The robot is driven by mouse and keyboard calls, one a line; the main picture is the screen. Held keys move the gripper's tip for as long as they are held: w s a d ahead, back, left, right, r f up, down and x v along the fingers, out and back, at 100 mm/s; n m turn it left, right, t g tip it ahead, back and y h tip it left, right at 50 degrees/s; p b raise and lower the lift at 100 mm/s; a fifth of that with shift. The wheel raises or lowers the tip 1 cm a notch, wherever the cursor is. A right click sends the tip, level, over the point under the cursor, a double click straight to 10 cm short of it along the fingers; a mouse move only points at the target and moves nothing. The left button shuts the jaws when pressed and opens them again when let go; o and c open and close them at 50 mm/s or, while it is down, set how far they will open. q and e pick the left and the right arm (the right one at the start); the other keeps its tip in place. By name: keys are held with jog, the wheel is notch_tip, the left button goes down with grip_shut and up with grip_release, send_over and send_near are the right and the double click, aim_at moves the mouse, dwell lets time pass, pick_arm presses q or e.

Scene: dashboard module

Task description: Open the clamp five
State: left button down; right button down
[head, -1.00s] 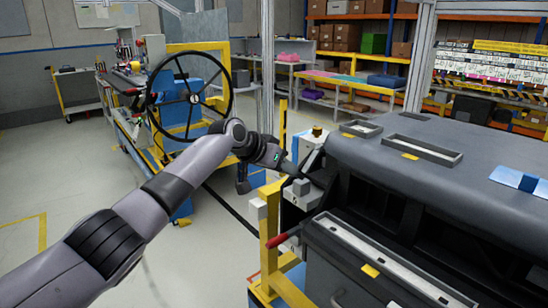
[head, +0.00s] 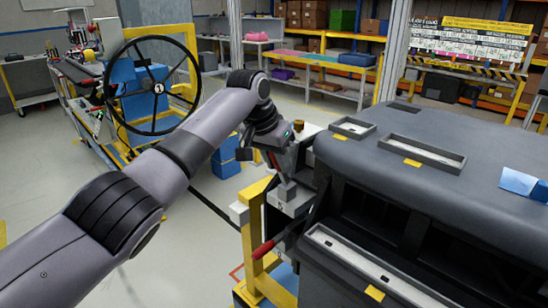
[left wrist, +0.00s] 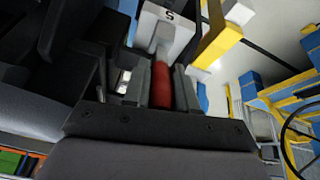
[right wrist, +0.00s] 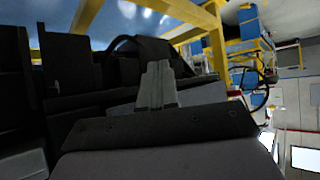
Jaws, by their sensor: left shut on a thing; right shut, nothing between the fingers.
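Clamp five shows in the left wrist view as a light plate marked 5 (left wrist: 168,16) with a red handle (left wrist: 161,84). My left gripper (left wrist: 160,88) is shut on that red handle, one finger on each side. In the head view my left gripper (head: 280,165) is at the left edge of the dashboard module, by a grey clamp block (head: 287,191); its fingertips and the held handle are hard to make out there. My right gripper (right wrist: 157,85) is shut and empty in the right wrist view, near dark module parts. It is not in the head view.
The dark dashboard module (head: 440,160) fills the right side. A yellow frame post (head: 252,235) and another red handle (head: 263,249) stand below my left gripper. A steering wheel (head: 158,88) is on a cart at the left.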

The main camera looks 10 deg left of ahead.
pick_arm(q)
jog(key=shift+w+d+r+g, duration=0.1)
jog(key=shift+w+g, duration=0.05)
jog(key=shift+g, duration=0.15)
pick_arm(e)
jog(key=shift+w, duration=0.5)
pick_arm(q)
jog(key=shift+y, duration=0.3)
jog(key=c, duration=0.9)
grip_release()
jog(key=shift+d, duration=0.1)
pick_arm(e)
jog(key=shift+d, duration=0.1)
pick_arm(q)
jog(key=b+v, duration=0.1)
jog(key=v, duration=0.6)
jog(key=shift+r, duration=0.1)
pick_arm(e)
jog(key=shift+f, duration=0.65)
